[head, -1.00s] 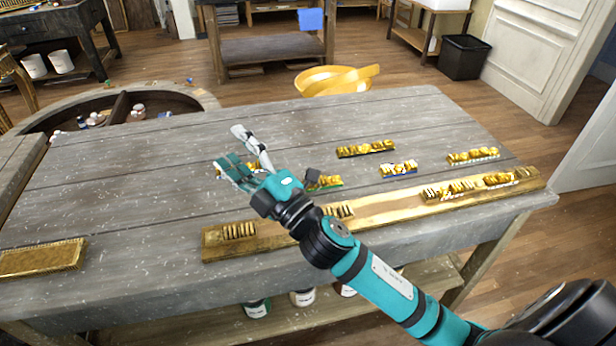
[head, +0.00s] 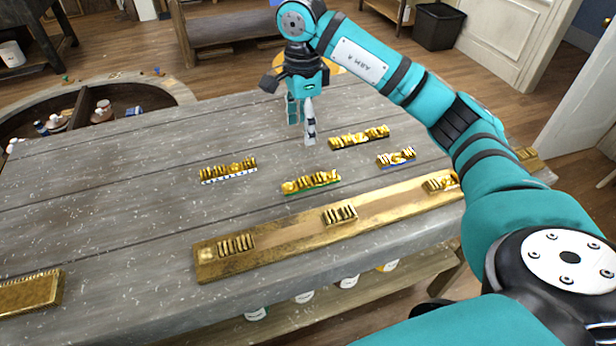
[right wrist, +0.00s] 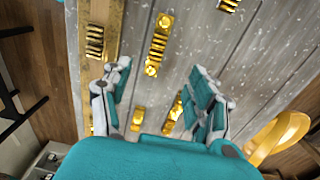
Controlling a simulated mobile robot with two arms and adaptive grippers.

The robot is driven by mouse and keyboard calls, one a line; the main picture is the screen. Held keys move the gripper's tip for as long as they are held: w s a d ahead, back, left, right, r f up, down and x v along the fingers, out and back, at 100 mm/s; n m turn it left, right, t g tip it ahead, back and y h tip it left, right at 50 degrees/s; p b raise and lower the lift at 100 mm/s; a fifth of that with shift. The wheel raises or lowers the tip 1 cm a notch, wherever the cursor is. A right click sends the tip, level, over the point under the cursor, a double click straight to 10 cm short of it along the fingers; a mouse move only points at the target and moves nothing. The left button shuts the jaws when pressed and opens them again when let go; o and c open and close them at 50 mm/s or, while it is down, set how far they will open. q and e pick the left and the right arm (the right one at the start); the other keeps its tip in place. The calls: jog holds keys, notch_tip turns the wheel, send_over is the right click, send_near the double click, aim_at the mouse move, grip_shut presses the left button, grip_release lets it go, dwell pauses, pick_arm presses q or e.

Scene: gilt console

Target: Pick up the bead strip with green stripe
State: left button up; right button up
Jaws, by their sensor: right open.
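The bead strip with the green stripe (head: 311,183) lies on the grey table, in front of my right gripper in the head view. It is a row of gold beads with a green edge. In the right wrist view, the gold strip (right wrist: 158,45) beside the rail appears to be this one; its stripe cannot be made out. My right gripper (head: 302,130) points down, open and empty, above the table behind the strip. Its spread fingers (right wrist: 160,112) show in the wrist view, with the strip ahead of them. My left gripper is not in view.
Similar strips lie nearby: white-edged (head: 228,172), dark-edged (head: 359,137) and blue-edged (head: 396,157). A long gilt rail (head: 285,238) with ornament pieces runs along the front edge. A gold ring-shaped object (right wrist: 280,138) is at the right in the wrist view.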

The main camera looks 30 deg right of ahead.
jog(key=p, duration=0.3)
send_over(309, 179)
jog(key=a, duration=0.1)
notch_tip(309, 179, down, 12)
jog(key=shift+w+a+r, duration=0.1)
jog(key=shift+w+r, duration=0.05)
jog(key=shift+r, duration=0.1)
jog(key=f+p, duration=0.1)
jog(key=f, duration=0.1)
jog(key=d+f+p, duration=0.1)
jog(key=f, duration=0.1)
jog(key=shift+d+f, duration=0.15)
jog(key=shift+f, duration=0.55)
jog(key=shift+c, duration=0.4)
grip_shut()
